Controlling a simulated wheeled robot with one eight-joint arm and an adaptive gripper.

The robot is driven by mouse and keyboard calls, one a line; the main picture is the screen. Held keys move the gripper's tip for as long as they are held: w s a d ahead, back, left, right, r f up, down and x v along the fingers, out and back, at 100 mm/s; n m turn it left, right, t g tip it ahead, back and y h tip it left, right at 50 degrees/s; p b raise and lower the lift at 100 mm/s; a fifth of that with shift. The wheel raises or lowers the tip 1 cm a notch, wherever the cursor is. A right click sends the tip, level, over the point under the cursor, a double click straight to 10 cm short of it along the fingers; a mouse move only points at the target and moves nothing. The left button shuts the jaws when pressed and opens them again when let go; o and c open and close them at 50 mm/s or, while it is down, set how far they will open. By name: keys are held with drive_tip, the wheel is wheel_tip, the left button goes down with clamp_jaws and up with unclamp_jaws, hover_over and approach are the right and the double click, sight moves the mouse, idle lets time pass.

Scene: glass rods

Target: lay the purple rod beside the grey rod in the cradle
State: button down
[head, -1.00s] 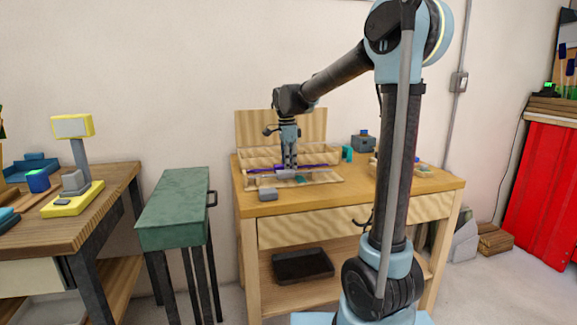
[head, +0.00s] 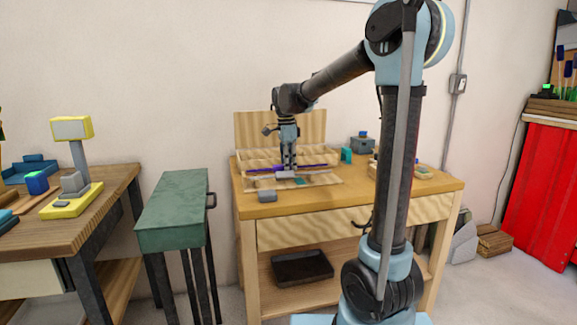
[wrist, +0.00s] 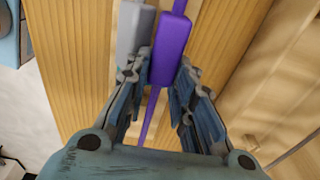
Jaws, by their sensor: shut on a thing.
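The purple rod (head: 312,166) lies crosswise above a pale wooden tray-like structure (head: 328,180) on the workbench; I take this to be the cradle. My gripper (head: 288,168) points down and is shut on the purple rod. In the wrist view the rod's thick purple block (wrist: 173,48) sits between my fingers (wrist: 158,85), and its thin shaft runs down below. The grey rod's block (wrist: 134,32) lies close on the left, roughly parallel; its grey block also shows in the head view (head: 285,174). I cannot tell whether the purple rod touches the support.
A small grey block (head: 267,196) lies at the workbench's (head: 410,195) front left. A teal piece (head: 346,154) and a grey-blue box (head: 362,144) stand behind right. A green stand (head: 172,205) is left of the bench. The bench's front middle is clear.

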drive_tip(key=shift+s+d+f, duration=0.15)
drive_tip(key=shift+s+f, duration=0.15)
drive_tip(key=shift+f, duration=0.35)
drive_tip(key=c, duration=1.2)
unclamp_jaws()
drive_tip(key=shift+w+r, duration=0.1)
drive_tip(key=shift+r, duration=0.5)
wheel_tip(320, 180, up, 10)
drive_tip(key=s+d+f+n, duration=0.3)
drive_tip(key=s+d+n, duration=0.1)
drive_tip(key=s+d, duration=0.4)
drive_tip(key=s+d+f+n, duration=0.3)
drive_tip(key=s+d+f, duration=0.1)
drive_tip(key=s+f, duration=0.3)
drive_tip(key=s+d+f+n+t, duration=0.1)
drive_tip(key=s+d+f+n, duration=0.3)
drive_tip(key=s+f, duration=0.4)
drive_tip(key=s+d+f+n, duration=0.4)
drive_tip(key=s+d+f, duration=0.1)
drive_tip(key=s+f, duration=0.3)
drive_tip(key=shift+s+f+t+y, duration=0.15)
drive_tip(key=shift+f+t+y, duration=0.15)
drive_tip(key=shift+t, duration=0.1)
